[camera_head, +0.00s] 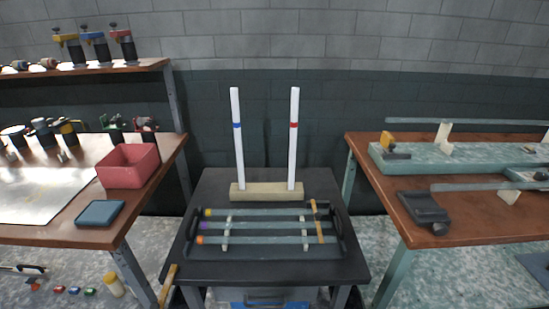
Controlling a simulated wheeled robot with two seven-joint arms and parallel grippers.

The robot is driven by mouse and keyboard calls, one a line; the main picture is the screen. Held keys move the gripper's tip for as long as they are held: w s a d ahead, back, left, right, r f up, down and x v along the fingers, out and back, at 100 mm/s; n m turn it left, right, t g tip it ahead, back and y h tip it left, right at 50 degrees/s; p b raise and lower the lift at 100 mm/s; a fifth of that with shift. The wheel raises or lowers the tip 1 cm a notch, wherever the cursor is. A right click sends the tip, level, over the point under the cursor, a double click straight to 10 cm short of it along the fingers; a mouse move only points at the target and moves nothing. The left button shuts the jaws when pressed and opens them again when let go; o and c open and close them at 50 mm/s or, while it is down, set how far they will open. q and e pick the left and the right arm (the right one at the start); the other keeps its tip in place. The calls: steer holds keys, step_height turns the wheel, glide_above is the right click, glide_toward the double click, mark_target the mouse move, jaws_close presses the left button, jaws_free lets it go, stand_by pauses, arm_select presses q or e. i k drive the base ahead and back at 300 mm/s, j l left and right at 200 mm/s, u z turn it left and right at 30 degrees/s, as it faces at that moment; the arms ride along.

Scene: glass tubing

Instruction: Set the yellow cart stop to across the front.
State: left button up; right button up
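A yellow bar (168,286) stands at the front left corner of the dark cart (270,273). It runs roughly front to back along the cart's left side, not across the front, and its lower end is cut off or hidden. A second, thinner yellow-orange bar (318,222) lies over the right part of the tubes on the cart's tray. I cannot tell for certain which of the two is the cart stop; the corner bar looks the likelier. Neither of my grippers is in view.
A black tray (343,237) on the cart holds three glass tubes (260,225). Two white posts (238,150) (293,150) rise from a beige block (266,191) behind it. Workbenches flank the cart: the left bears a red bin (128,167), the right a teal fixture (450,157).

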mark_target(174, 269)
steer(key=u, duration=1.1)
